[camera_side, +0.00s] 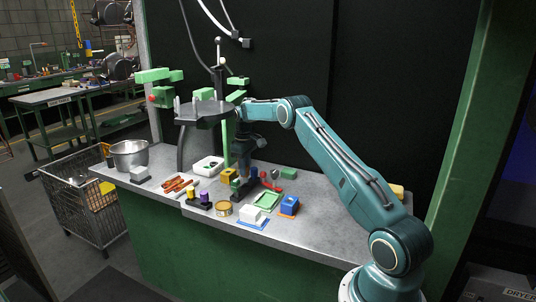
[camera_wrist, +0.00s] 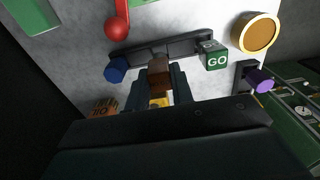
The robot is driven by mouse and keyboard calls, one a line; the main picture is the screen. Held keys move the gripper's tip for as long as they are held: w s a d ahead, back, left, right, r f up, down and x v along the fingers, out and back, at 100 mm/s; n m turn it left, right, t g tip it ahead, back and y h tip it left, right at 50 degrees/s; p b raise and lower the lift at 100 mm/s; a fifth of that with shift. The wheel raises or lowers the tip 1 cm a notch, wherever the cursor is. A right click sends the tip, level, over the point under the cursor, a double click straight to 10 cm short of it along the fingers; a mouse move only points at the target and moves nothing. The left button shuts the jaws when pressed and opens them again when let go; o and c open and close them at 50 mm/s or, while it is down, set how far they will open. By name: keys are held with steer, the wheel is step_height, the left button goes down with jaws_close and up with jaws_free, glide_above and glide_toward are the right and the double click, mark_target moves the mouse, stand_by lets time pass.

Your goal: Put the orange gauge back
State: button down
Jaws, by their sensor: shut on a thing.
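The orange gauge (camera_wrist: 160,75) looks brownish in the wrist view, a small block between my fingertips. My gripper (camera_wrist: 161,84) is shut on it. The gauge is over the middle of a dark rack (camera_wrist: 187,47), between a blue round piece (camera_wrist: 115,69) and a green block marked GO (camera_wrist: 214,57). I cannot tell whether it touches the rack. In the side view my gripper (camera_side: 243,176) points down at the rack, and its fingers hide the gauge there. The green block (camera_side: 235,185) shows at the rack's near left end.
A red-knobbed part (camera_wrist: 117,27) and a gold round tin (camera_wrist: 257,33) lie close to the rack. A brown lettered block (camera_wrist: 103,107) and a yellow block (camera_side: 228,175) stand near my fingers. A purple-topped piece (camera_wrist: 262,80) is at right. The front right counter is clear.

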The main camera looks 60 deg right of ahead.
steer(key=shift+f, duration=1.05)
steer(key=shift+f, duration=0.6)
steer(key=c, duration=1.2)
jaws_free()
steer(key=shift+r, duration=0.15)
step_height(320, 180, up, 13)
